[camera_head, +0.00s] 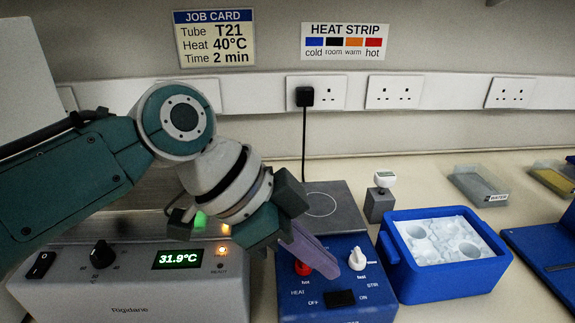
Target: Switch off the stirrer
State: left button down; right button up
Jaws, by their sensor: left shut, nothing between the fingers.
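The stirrer has a blue front box (322,311) and a grey top plate (345,211) with a pale ring. Its front panel holds a red heat knob (302,268), a white stir knob (357,259) and a black rocker switch (340,298) between the words OFF and ON. I cannot tell which way the rocker is pressed. My left gripper (333,272) is shut and empty. Its purple-grey fingers point down and right, in front of the panel between the two knobs, with the tips just above the rocker in the picture. My right gripper is not in view.
A grey heater block (130,292) reading 31.9°C stands left of the stirrer, partly behind my arm. A blue ice box (447,287) stands close on the right. A small grey stand (379,205) is behind. A black cable runs up to the wall socket.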

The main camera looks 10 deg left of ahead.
pick_arm(q)
jog(key=a+f+b+v, duration=0.1)
jog(key=v, duration=0.9)
jog(key=shift+s+a, duration=0.25)
jog(key=shift+a, duration=0.1)
jog(key=shift+f, duration=0.1)
